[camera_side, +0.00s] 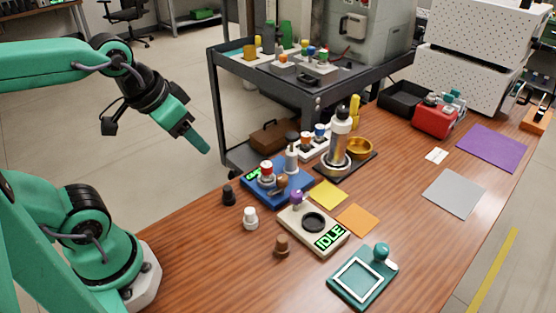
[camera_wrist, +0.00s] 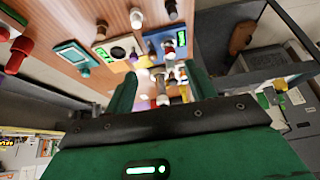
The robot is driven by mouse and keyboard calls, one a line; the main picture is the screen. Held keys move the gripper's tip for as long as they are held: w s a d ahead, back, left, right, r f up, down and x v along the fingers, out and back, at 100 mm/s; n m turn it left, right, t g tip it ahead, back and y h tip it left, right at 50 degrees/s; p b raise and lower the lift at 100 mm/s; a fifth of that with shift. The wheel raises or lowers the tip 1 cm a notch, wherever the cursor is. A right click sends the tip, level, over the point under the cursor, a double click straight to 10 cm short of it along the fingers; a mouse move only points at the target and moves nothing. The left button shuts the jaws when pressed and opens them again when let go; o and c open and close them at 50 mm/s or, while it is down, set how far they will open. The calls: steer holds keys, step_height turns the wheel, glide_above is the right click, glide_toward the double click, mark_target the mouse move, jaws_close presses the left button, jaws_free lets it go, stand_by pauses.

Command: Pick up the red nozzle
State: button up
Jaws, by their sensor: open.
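My gripper (camera_side: 203,146) hangs in the air left of the table, its fingers pointing down and right. In the wrist view my gripper (camera_wrist: 160,82) has its two green fingers apart with nothing held between them. A red-topped piece (camera_side: 266,169) stands on the blue device (camera_side: 283,187); it may be the red nozzle. In the wrist view a red cylindrical piece (camera_wrist: 18,56) stands at the far left, apart from the fingers. I cannot tell which of these is the red nozzle.
Black (camera_side: 229,195), white (camera_side: 250,218) and brown (camera_side: 282,246) small pieces stand along the table's near left side. A cream device (camera_side: 323,239) reading IDLE and a teal device (camera_side: 348,290) stand beside them. A dark cart (camera_side: 300,93) stands behind. The table's lower left is mostly clear.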

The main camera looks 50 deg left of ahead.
steer(key=w, duration=0.1)
steer(key=m+g, duration=0.5)
steer(key=m, duration=0.3)
glide_above(267, 164)
steer(key=f, duration=1.1)
steer(key=shift+s+d+f, duration=0.1)
steer(key=shift+s+f, duration=0.15)
steer(key=shift+s, duration=0.05)
steer(key=shift+w+f+m+g, duration=0.3)
steer(key=shift+f+m, duration=0.1)
steer(key=shift+f, duration=0.1)
steer(key=shift+f, duration=0.15)
steer(key=shift+s+f, duration=0.1)
steer(key=shift+f, duration=3.65)
